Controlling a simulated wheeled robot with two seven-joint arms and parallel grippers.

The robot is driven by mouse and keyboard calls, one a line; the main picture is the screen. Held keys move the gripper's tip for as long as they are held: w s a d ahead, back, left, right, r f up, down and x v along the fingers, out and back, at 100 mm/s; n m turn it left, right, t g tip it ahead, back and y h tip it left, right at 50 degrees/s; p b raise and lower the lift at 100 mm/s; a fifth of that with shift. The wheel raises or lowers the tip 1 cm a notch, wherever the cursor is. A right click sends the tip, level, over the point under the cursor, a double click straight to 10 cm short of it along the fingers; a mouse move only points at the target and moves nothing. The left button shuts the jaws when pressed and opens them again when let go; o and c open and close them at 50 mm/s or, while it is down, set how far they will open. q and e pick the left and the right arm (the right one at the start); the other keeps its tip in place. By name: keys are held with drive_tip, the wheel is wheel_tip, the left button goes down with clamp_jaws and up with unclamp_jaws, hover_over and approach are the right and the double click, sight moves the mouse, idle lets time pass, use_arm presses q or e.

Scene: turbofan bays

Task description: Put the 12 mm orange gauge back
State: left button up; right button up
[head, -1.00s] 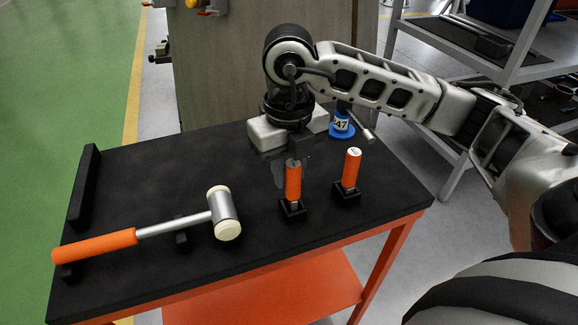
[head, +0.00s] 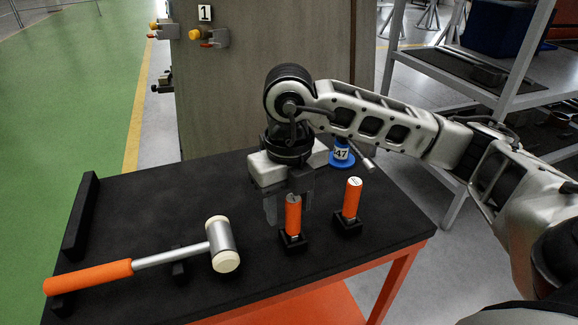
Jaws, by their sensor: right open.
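Two orange cylindrical gauges stand upright in small black holders on the black table top. The left gauge (head: 293,216) is in the left holder (head: 293,242), and the right gauge (head: 352,198) is in the right holder (head: 347,225). The size marks on their pale tops are too small to read. My right gripper (head: 288,205) points down at the left gauge, with its open fingers to either side of and slightly behind it. I cannot tell whether a finger touches it. My left gripper is out of view.
A mallet (head: 222,244) with an orange handle lies on rests at the table's left. A blue-based item marked 47 (head: 341,154) stands behind the right gauge. A black raised bar (head: 81,215) edges the table's left side. A cabinet (head: 255,75) and shelving (head: 480,75) stand behind.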

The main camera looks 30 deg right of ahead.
drive_tip(key=shift+r, duration=0.85)
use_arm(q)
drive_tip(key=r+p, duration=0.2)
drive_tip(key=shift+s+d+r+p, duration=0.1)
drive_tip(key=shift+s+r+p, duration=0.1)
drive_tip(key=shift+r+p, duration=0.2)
use_arm(e)
wheel_tip(320, 180, up, 14)
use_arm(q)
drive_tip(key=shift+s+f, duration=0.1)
use_arm(e)
drive_tip(key=shift+s, duration=0.1)
